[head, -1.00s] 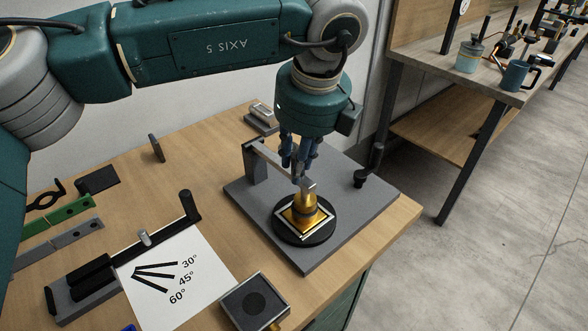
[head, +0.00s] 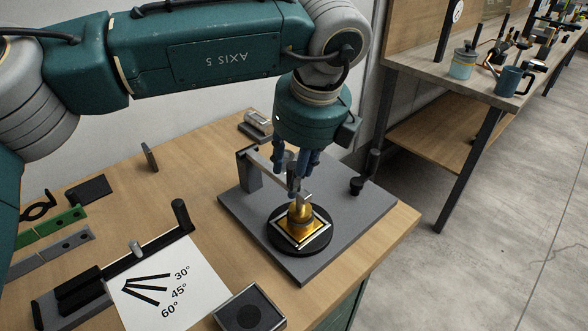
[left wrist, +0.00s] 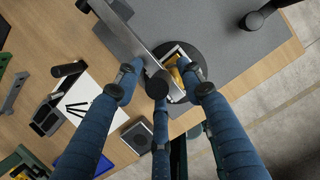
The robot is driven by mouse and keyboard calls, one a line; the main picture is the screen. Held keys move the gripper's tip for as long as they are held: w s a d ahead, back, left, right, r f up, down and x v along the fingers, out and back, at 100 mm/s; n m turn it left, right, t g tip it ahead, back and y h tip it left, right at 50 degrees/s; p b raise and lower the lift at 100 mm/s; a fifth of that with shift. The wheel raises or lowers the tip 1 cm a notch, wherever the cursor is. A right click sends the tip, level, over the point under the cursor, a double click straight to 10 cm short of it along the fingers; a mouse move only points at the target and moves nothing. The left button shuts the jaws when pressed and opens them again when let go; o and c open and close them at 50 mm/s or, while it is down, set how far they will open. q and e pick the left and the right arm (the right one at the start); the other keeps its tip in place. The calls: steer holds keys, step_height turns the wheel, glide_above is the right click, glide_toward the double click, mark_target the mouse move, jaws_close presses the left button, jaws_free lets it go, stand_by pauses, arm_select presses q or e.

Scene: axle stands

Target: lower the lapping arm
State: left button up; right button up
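The lapping arm (head: 262,163) is a grey bar that runs from a dark post (head: 248,172) on a grey base plate. Its free end is over a brass-coloured holder (head: 300,218), which sits on a round black lap plate (head: 316,246). My left gripper (head: 292,182) points down at the free end. In the left wrist view its blue fingers (left wrist: 163,92) are spread around the end of the lapping arm (left wrist: 130,48), with a gap on the right side. Whether a finger touches the bar is unclear. My right gripper is in neither view.
A sheet with angle marks (head: 165,285) and a dark square block (head: 249,310) lie left of and in front of the base plate. A dark knobbed post (head: 357,184) stands at the plate's right. A second bench (head: 440,75) stands behind right.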

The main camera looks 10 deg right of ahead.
arm_select(q)
steer(key=v, duration=1.2)
steer(key=shift+s, duration=0.1)
